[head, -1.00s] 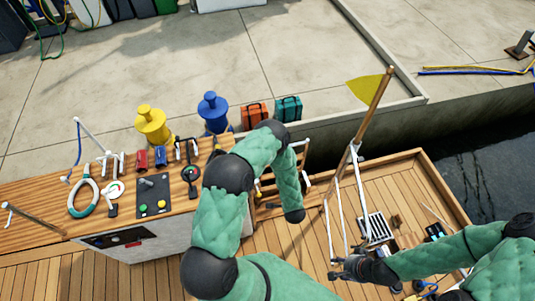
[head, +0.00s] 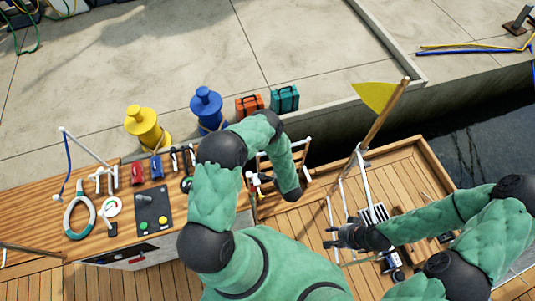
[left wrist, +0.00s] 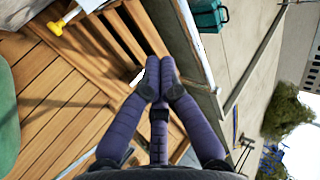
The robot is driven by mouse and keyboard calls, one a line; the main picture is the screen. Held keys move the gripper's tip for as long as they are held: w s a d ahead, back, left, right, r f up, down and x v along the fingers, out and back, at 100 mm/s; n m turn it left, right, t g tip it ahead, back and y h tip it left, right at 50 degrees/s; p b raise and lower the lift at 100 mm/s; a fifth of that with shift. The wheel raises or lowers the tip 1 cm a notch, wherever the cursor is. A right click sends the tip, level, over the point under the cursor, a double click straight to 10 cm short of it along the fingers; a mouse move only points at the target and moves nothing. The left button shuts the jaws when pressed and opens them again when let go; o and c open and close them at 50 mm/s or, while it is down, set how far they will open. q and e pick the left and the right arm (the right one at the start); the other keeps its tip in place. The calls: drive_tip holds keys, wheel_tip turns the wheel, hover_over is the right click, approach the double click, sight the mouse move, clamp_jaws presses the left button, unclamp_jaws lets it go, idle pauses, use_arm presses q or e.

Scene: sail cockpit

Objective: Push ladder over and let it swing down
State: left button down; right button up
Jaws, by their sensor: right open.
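The ladder (head: 331,210) has thin white rails and stands up at the stern deck below the flagpole, right of centre in the head view. My right gripper (head: 335,238) is open, close beside the lower part of the rails; I cannot tell whether it touches them. My left gripper (left wrist: 158,78) shows in the left wrist view with its purple fingers drawn together and nothing visible between them. In the head view its fingers are hidden behind my left arm, near a small white-railed frame with wooden steps.
A wooden flagpole (head: 388,115) with a yellow flag (head: 374,95) leans above the ladder. Dark water (head: 465,150) lies to the right. A console panel (head: 152,210) and the yellow (head: 146,125) and blue bollards (head: 207,105) stand left. Orange and teal cases sit on the quay edge.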

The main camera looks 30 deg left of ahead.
use_arm(q)
drive_tip(key=w+a+r+b+x, duration=0.1)
drive_tip(key=b+x, duration=0.2)
drive_tip(key=x, duration=0.9)
drive_tip(key=shift+w+a, duration=0.2)
drive_tip(key=shift+a, duration=0.2)
drive_tip(key=shift+b, duration=0.3)
